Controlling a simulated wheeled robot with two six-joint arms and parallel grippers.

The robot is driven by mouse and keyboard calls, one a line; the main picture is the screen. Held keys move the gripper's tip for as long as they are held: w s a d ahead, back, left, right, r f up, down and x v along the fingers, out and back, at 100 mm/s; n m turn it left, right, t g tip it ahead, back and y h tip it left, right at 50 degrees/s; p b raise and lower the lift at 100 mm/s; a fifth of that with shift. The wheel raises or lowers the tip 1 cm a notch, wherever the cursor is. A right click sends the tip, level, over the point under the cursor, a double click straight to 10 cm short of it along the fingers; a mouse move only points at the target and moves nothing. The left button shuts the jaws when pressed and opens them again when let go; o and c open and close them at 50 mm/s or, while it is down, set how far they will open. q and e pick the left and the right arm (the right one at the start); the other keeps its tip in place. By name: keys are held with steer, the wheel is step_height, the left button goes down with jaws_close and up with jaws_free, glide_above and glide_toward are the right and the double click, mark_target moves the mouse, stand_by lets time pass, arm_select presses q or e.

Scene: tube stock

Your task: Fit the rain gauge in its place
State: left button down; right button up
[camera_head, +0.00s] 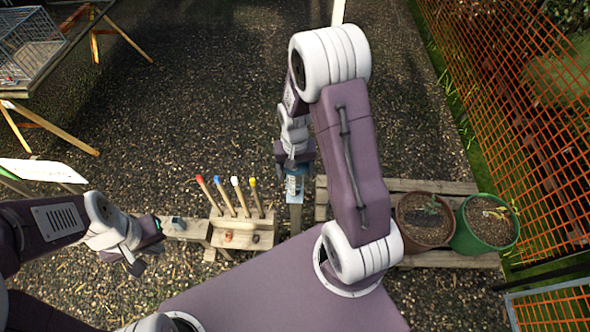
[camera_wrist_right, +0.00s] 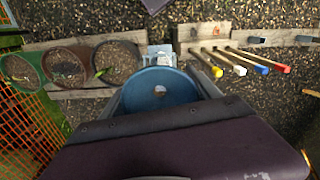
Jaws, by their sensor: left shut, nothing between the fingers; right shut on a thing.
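The rain gauge, a round blue cup with a pale spot inside, sits between the fingers of my right gripper (camera_wrist_right: 160,92) in the right wrist view; its blue rim (camera_wrist_right: 150,73) faces the camera. A pale grey bracket (camera_wrist_right: 158,52) shows just beyond the rim; I cannot tell whether the gauge touches it. In the head view, my right gripper (camera_head: 296,160) is above a wooden post (camera_head: 295,217) with a blue-and-white piece at its top, partly hidden by the arm. My left gripper (camera_head: 147,250) is shut and empty at lower left, near the end of a wooden rail.
A wooden stand (camera_head: 243,238) holds several sticks with red, blue, white and yellow tips, left of the post. A brown pot (camera_head: 424,243) and a green pot (camera_head: 487,246) stand on planks at right. An orange mesh fence (camera_head: 520,130) borders the right. A wire cage (camera_head: 35,40) is at upper left.

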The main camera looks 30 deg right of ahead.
steer(key=shift+f, duration=0.15)
steer(key=shift+f+b, duration=1.15)
steer(key=shift+f, duration=0.35)
steer(key=o, duration=1.5)
steer(key=shift+r, duration=0.15)
step_height(320, 180, up, 9)
steer(key=shift+b, duration=0.45)
